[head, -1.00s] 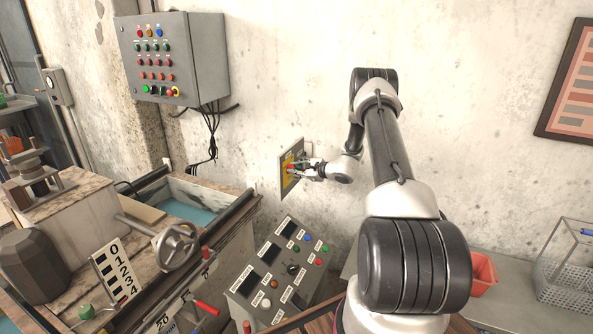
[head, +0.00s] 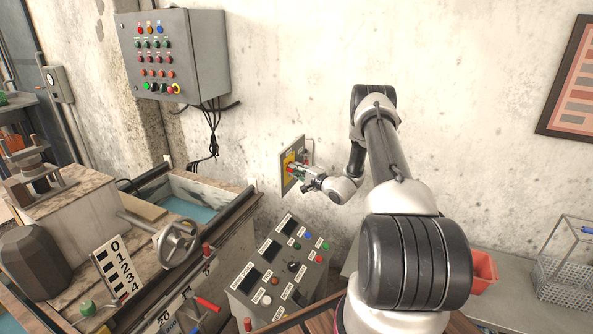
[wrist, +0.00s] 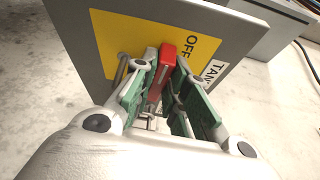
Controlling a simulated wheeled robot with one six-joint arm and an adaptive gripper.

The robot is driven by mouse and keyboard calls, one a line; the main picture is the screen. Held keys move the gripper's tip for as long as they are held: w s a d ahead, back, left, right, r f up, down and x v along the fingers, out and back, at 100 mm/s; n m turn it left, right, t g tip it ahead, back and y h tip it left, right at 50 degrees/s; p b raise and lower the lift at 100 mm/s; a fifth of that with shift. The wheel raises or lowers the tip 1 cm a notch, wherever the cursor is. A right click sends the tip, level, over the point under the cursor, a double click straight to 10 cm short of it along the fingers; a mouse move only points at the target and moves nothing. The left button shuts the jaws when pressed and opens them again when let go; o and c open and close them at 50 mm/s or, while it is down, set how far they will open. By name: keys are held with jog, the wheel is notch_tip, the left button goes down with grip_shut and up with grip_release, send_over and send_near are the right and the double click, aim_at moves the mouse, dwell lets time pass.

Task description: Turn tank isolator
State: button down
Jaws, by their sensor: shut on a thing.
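The tank isolator is a grey wall plate (head: 285,178) with a yellow panel and a red handle. In the wrist view its yellow panel (wrist: 120,38) carries the word OFF, and a white label beside it starts with "TAN". The red handle (wrist: 162,72) stands between the green-padded fingers of my gripper (wrist: 158,88), which is shut on it. In the wrist view the plate looks tilted. In the head view my gripper (head: 299,171) reaches the plate from the right and hides most of the handle.
A grey control box (head: 180,55) with cables hangs on the wall at upper left. A sloped button console (head: 278,268) stands below the isolator. A handwheel (head: 178,243) and a water tank (head: 192,207) are at left.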

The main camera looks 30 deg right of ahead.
jog(key=shift+f+n, duration=0.15)
jog(key=shift+n, duration=0.35)
jog(key=c, duration=1.4)
grip_release()
